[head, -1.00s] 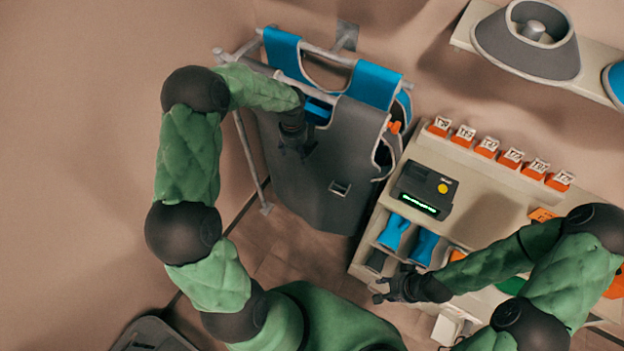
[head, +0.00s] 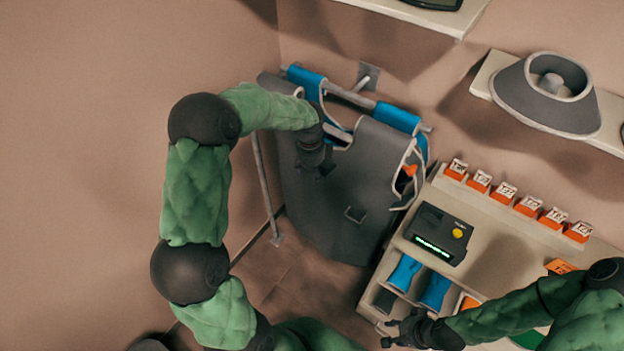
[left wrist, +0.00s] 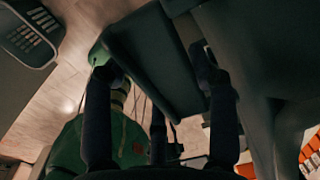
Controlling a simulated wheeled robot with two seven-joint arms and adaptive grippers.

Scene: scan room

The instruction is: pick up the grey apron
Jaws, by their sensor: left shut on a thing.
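The grey apron (head: 328,212) hangs at the rack by the wall, with a pale-edged armhole and a small square buckle or patch on its front. My left gripper (head: 316,165) is shut on the grey apron at its upper left part. In the left wrist view, a dark fold of the apron (left wrist: 158,62) lies between the two fingers. The exact grip edge is dark. My right gripper (head: 397,333) is open and empty, low in the head view beside the shelf unit.
Blue aprons (head: 398,117) hang on the rack's rail (head: 345,95) just behind. To the right stands a shelf unit (head: 440,192) with a black device (head: 438,233), orange numbered tags (head: 505,190) and blue gloves (head: 403,272). A wall shelf (head: 488,82) holds a grey collar (head: 550,95).

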